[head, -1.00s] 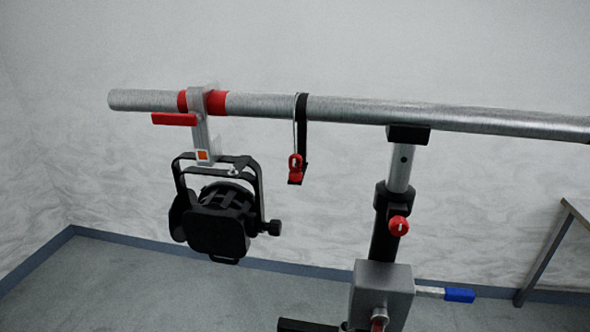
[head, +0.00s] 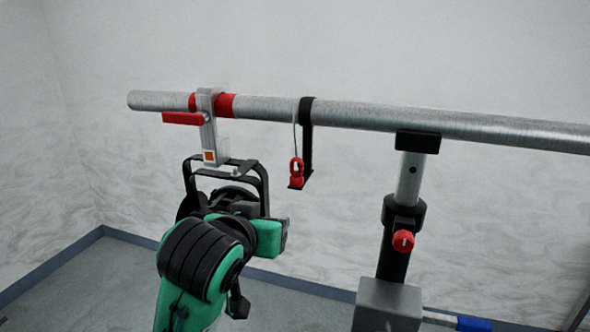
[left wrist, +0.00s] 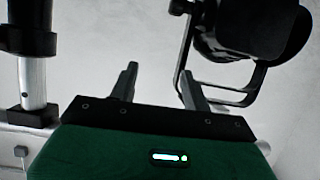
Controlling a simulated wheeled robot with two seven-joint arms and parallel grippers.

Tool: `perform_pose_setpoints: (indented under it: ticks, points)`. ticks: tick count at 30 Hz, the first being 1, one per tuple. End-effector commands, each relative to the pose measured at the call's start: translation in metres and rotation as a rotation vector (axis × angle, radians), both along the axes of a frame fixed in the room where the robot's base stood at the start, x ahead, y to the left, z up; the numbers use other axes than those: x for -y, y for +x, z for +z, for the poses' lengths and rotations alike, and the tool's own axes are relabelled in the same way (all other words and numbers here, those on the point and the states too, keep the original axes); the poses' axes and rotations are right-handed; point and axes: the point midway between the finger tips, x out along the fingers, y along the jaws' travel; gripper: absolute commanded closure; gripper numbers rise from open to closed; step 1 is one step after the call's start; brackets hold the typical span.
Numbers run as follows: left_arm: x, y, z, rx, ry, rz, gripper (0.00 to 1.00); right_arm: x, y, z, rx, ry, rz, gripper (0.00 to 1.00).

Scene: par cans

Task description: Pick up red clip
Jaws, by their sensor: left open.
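The red clip (head: 297,172) hangs on a thin cable beside a black strap bracket (head: 308,140) on the metal pipe, in the head view. It is to the right of the par can and its clamp. My green left arm reaches up from the bottom, in front of the par can. In the head view its gripper (head: 284,236) is below the clip and apart from it, with the fingers mostly hidden. In the left wrist view the two fingers (left wrist: 158,82) are spread with nothing between them. I cannot make out the clip there. My right gripper is not in view.
The pipe (head: 450,124) runs across the scene. The black par can (head: 190,205) hangs from its left end by a clamp with a red handle (head: 183,118). A stand with a red knob (head: 403,241) holds the pipe. The space between clip and stand is clear.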

Motion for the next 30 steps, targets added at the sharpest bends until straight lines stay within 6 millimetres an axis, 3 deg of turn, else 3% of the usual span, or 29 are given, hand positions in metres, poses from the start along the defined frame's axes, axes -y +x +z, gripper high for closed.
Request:
perform_pose_setpoints:
  ticks: [1, 3, 9, 15, 30]
  points:
    - [0.004, -0.014, 0.026, 0.054, -0.007, -0.012, 0.52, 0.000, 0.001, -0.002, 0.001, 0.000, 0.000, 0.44]
    - [0.007, -0.033, 0.054, 0.107, -0.015, -0.021, 0.52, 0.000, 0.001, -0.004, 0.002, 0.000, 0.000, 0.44]
    - [0.010, -0.075, 0.099, 0.210, -0.027, -0.040, 0.52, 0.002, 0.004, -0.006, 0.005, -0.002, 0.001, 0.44]
    - [0.010, -0.086, 0.113, 0.237, -0.030, -0.042, 0.52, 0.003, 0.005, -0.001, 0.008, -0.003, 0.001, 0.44]
    - [0.013, -0.066, 0.117, 0.237, -0.033, -0.027, 0.52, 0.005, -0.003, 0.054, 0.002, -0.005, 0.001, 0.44]
